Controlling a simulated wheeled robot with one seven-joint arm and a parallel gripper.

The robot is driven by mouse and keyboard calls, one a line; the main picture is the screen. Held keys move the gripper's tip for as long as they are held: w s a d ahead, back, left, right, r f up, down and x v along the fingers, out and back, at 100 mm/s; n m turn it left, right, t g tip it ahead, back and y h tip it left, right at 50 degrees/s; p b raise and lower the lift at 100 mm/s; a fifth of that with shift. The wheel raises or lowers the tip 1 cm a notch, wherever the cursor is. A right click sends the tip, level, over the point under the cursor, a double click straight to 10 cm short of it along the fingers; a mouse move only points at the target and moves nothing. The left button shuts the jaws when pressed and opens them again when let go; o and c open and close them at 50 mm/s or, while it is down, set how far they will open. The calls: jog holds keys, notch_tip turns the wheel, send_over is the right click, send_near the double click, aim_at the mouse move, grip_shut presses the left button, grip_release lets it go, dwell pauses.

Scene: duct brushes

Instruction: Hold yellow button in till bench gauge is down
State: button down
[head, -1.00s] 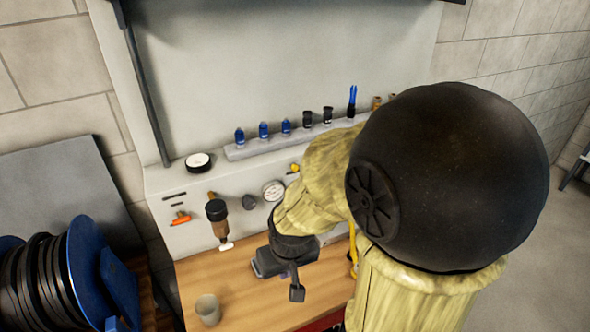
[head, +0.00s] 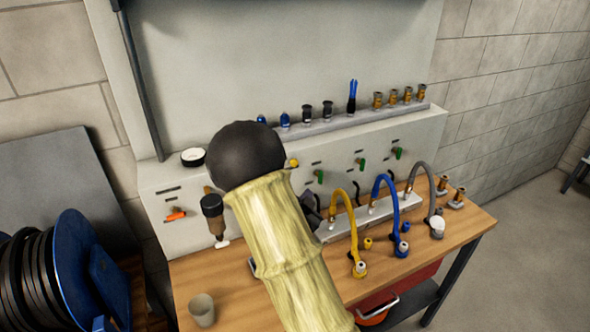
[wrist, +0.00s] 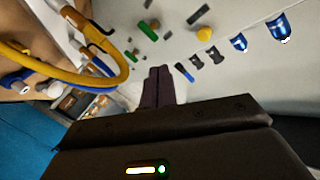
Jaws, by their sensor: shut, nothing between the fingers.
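The yellow button (head: 293,163) is a small round knob on the bench's grey upright panel, just right of my arm's dark round joint in the head view. It also shows in the wrist view (wrist: 204,34), up and right of my fingertips and apart from them. My gripper (wrist: 158,72) is shut and empty, its dark fingers together. In the head view it is mostly hidden behind my arm, with only a dark part showing right of the sleeve. The white dial gauge on the panel front is hidden behind my arm now, so its needle cannot be read.
Yellow (head: 345,215), blue (head: 385,195) and grey (head: 424,180) hoses arch over the bench right of my arm. Green-handled valves (head: 360,163) line the panel. A cup (head: 202,310) stands front left. A hanging tool (head: 213,212) and a shelf of fittings (head: 340,122) are close by.

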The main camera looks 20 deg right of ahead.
aim_at(294, 163)
jog(key=r+h, duration=0.1)
jog(key=d+m+t+h, duration=0.1)
jog(key=h, duration=0.1)
jog(key=shift+d+r+t, duration=0.3)
jog(key=shift+r, duration=0.05)
jog(key=w, duration=0.8)
jog(key=shift+w+a+p, duration=0.2)
jog(key=shift+w+p, duration=0.15)
jog(key=shift+p, duration=0.05)
dwell(0.3)
jog(key=shift+w, duration=0.15)
dwell(1.4)
